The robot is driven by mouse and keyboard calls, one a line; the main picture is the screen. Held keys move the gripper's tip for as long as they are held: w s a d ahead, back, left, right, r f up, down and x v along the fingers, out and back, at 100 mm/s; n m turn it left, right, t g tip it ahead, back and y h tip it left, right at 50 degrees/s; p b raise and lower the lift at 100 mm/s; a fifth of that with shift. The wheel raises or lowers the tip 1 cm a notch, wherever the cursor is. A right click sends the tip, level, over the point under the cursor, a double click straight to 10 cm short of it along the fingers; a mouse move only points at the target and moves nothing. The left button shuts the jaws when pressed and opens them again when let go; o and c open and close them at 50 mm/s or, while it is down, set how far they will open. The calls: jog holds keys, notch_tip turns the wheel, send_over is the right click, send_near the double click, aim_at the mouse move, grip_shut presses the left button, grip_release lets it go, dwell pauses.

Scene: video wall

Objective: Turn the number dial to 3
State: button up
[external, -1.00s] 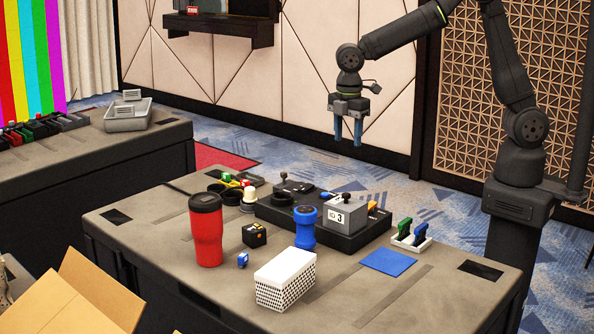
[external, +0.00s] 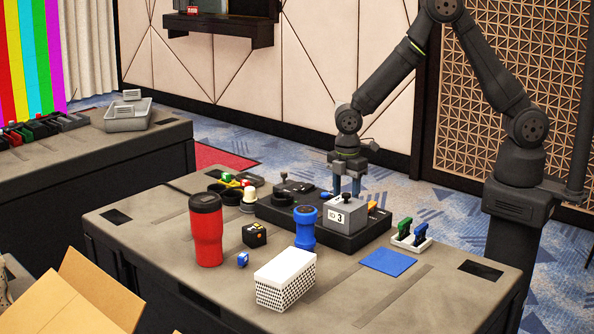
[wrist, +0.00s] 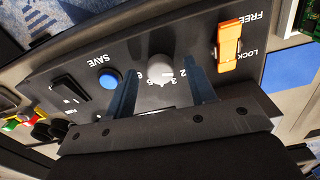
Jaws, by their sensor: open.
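The number dial (wrist: 160,70) is a small light-grey knob on a dark control panel (wrist: 85,72) in the wrist view. White numbers sit around it, with 2 and 3 readable on the near right side. Which number it points to is not clear. My gripper (wrist: 163,65) is open, one blue finger on each side of the dial, with no clear contact. In the external view my gripper (external: 346,188) points down behind the grey box marked ID 3 (external: 345,214). The dial is not discernible there.
On the panel are a blue SAVE button (wrist: 110,78), a black rocker switch (wrist: 71,89) and an orange FREE/LOCK switch (wrist: 229,46). A blue cylinder (external: 305,228), red tumbler (external: 206,232) and white perforated box (external: 286,279) stand on the table in front.

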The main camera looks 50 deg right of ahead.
jog(key=shift+f, duration=0.1)
jog(key=c, duration=1)
jog(key=shift+o, duration=0.2)
jog(key=shift+m, duration=0.3)
jog(key=m, duration=0.5)
jog(key=shift+m, duration=0.3)
jog(key=m, duration=0.5)
jog(key=shift+m, duration=0.4)
jog(key=o, duration=1)
jog(key=shift+c, duration=0.2)
